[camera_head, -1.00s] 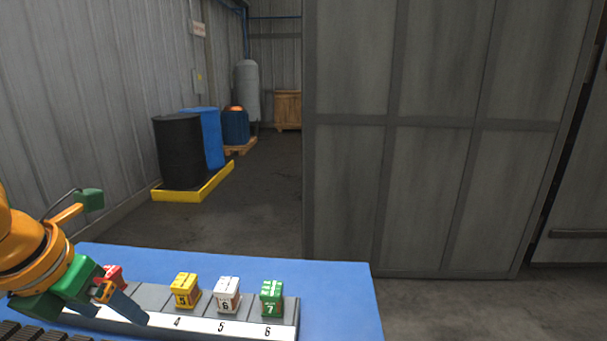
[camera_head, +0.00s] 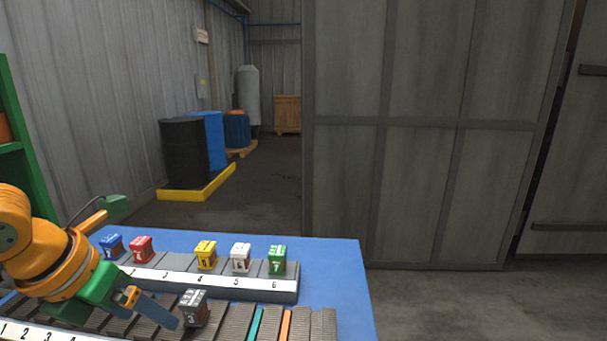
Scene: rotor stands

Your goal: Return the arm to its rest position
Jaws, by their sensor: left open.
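My left arm comes in from the left, and its gripper (camera_head: 160,312) hangs low over the near side of the blue table (camera_head: 335,265). The gripper is open, its blue-grey finger pointing down and right. A dark grey block marked 3 (camera_head: 193,309) stands just right of the fingertips on the ribbed near rack (camera_head: 235,322); I cannot tell if they touch. On the numbered far rack (camera_head: 180,283) stand a blue block (camera_head: 111,246), a red block (camera_head: 141,250), a yellow block (camera_head: 205,255), a white block (camera_head: 240,258) and a green block (camera_head: 277,260). My right gripper is not in view.
A green shelf (camera_head: 25,165) stands at the left edge. Beyond the table are a black barrel (camera_head: 184,152) and a blue barrel (camera_head: 215,140) on a yellow-edged pallet. A grey panel wall (camera_head: 410,140) fills the right. Space above the table's right part is clear.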

